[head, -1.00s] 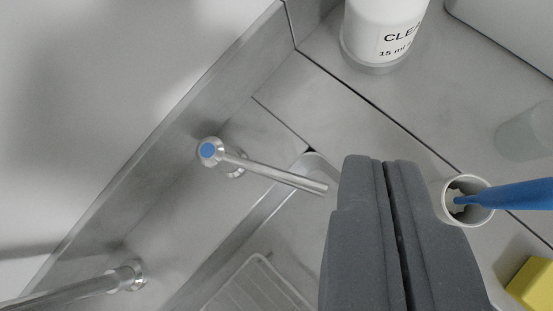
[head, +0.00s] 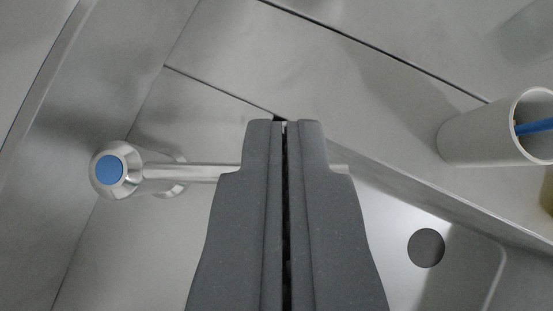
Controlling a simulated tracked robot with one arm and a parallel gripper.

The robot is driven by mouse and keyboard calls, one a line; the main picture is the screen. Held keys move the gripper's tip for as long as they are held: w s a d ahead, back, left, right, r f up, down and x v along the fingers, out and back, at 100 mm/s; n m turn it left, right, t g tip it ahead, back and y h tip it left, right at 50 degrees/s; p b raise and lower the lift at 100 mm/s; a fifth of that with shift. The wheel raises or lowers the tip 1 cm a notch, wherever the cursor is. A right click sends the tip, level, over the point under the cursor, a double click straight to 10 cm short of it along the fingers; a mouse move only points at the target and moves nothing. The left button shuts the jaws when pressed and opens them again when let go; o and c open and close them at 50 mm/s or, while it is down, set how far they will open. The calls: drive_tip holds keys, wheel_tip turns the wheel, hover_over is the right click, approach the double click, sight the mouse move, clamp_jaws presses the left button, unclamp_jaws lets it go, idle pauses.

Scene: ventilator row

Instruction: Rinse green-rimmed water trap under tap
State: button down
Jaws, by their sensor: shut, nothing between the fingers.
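The tap is in the head view, with a blue-capped knob (head: 110,170) at the left and a metal spout (head: 185,172) running right from it. My gripper (head: 286,124) is shut and empty in the middle of the view. Its fingers hide part of the spout, whose end shows just to their right. The sink basin (head: 390,215) lies below, with a round dark drain hole (head: 426,248) at the lower right. The green-rimmed water trap is not in view. I cannot tell whether the gripper touches the spout.
A pale cup (head: 470,135) with a blue-handled tool (head: 535,126) stands at the right. A faint translucent container (head: 535,30) shows at the top right. A yellow thing is cut off at the right edge. The metal ledge behind the basin is clear in the middle.

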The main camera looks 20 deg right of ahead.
drive_tip(key=p+x, duration=0.1)
drive_tip(key=x, duration=0.6)
drive_tip(key=shift+f, duration=0.35)
drive_tip(key=shift+a+f, duration=0.1)
drive_tip(key=s, duration=0.1)
drive_tip(key=s+a, duration=0.1)
drive_tip(key=shift+s+a+f, duration=0.3)
drive_tip(key=shift+s+f, duration=0.05)
drive_tip(key=shift+s, duration=0.05)
idle(0.3)
drive_tip(key=shift+a+b, duration=0.1)
drive_tip(key=shift+b, duration=0.4)
